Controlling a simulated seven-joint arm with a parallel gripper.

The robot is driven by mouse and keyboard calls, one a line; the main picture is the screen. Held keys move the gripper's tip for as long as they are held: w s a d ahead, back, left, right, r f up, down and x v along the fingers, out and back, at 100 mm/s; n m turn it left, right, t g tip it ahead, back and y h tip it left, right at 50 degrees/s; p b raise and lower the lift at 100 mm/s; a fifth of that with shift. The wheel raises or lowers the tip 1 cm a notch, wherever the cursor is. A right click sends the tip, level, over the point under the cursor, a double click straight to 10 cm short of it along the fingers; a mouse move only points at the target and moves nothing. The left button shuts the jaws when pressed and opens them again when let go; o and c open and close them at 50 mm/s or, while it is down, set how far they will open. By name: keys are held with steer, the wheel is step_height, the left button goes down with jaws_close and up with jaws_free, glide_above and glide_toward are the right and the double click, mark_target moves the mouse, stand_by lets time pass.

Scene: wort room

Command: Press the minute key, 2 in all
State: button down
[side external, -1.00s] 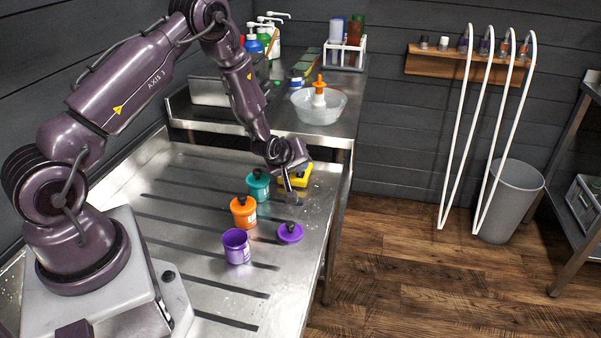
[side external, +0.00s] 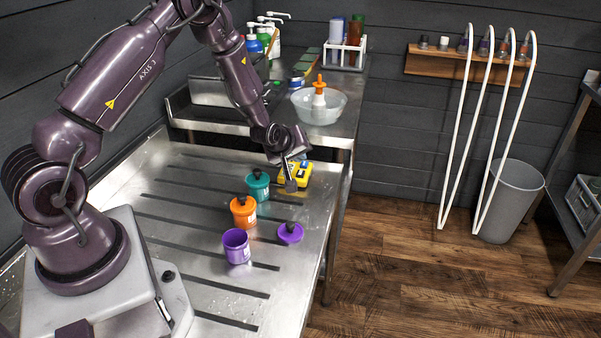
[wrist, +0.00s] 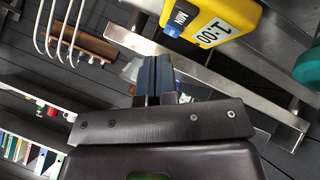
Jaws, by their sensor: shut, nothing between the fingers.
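The yellow timer (side external: 303,172) lies on the steel drainboard, partly behind my gripper in the side view. In the wrist view the timer (wrist: 215,14) shows a display reading 1:00, a dark label with MIN, and a blue key (wrist: 173,30) at its near corner. The timer's far part is cut off by the top of the frame. My gripper (side external: 291,186) points down in front of the timer. In the wrist view its dark fingertips (wrist: 156,62) are together and empty, below the blue key in the picture and apart from it.
A teal lidded jar (side external: 257,186), an orange lidded jar (side external: 243,213) and an open purple jar (side external: 236,247) stand left of and nearer than the timer. A purple lid (side external: 290,234) lies beside them. A clear bowl (side external: 334,107) stands on the shelf behind.

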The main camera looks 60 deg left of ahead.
mark_target(298, 172)
steer(key=shift+r, duration=1.7)
steer(key=shift+r, duration=0.1)
stand_by(1.1)
step_height(298, 172, up, 4)
steer(key=shift+f, duration=0.15)
steer(key=shift+f, duration=4.45)
steer(key=shift+f, duration=0.4)
